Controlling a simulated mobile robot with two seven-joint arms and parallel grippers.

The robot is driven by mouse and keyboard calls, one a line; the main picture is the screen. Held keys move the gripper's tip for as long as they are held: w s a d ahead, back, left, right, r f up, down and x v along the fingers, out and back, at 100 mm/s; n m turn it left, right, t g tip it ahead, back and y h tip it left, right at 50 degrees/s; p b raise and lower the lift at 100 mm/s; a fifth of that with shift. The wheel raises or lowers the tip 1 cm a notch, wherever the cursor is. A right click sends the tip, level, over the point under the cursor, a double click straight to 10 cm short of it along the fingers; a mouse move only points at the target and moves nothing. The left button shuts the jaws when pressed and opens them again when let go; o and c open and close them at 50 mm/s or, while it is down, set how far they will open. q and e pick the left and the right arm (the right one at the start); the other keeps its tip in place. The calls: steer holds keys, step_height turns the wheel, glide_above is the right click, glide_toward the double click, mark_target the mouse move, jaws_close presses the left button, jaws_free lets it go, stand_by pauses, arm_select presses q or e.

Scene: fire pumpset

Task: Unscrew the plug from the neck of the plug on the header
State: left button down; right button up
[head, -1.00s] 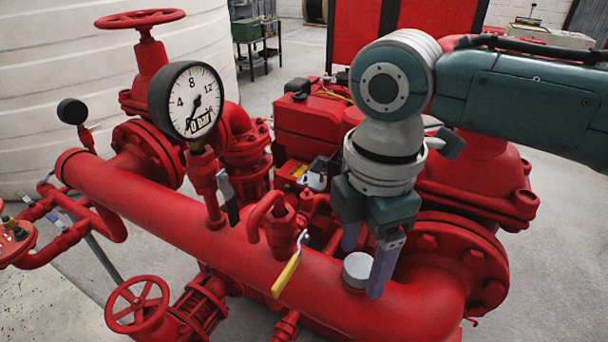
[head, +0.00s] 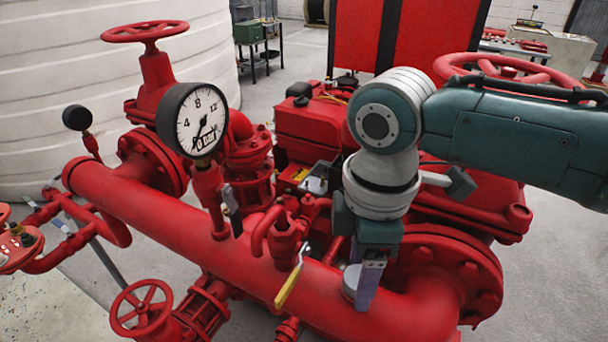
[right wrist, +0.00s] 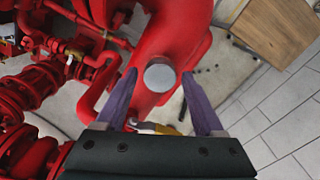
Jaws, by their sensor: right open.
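The plug (head: 351,281) is a round, light grey cap standing on top of the red header (head: 240,259), near its right end. In the right wrist view the plug (right wrist: 159,77) sits between the two purple fingers, near their tips, with gaps on both sides. My right gripper (head: 362,290) is open over the plug and points down. In the head view its near finger partly covers the plug's right side, and the far finger is mostly hidden. The neck under the plug is hardly visible. My left gripper is not in view.
A pressure gauge (head: 200,120) and a yellow-handled valve lever (head: 290,280) stand on the header left of the plug. A red flange (head: 452,275) rises close to the right of my gripper. A red handwheel (head: 141,308) is at lower left.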

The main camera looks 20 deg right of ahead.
steer(key=shift+m, duration=0.3)
steer(key=m+p, duration=0.2)
steer(key=shift+r+m, duration=0.2)
steer(key=shift+m, duration=0.2)
steer(key=shift+f+m+p, duration=0.15)
steer(key=shift+m+p, duration=0.2)
steer(key=shift+m, duration=0.55)
steer(key=shift+m+p, duration=0.6)
steer(key=shift+m, duration=0.4)
steer(key=shift+m+p, duration=0.3)
steer(key=shift+m, duration=0.9)
steer(key=m+p, duration=0.1)
steer(key=m, duration=0.2)
steer(key=shift+m, duration=0.4)
steer(key=m+p, duration=0.1)
steer(key=m, duration=0.2)
steer(key=shift+f+m, duration=0.1)
steer(key=shift+m, duration=1.2)
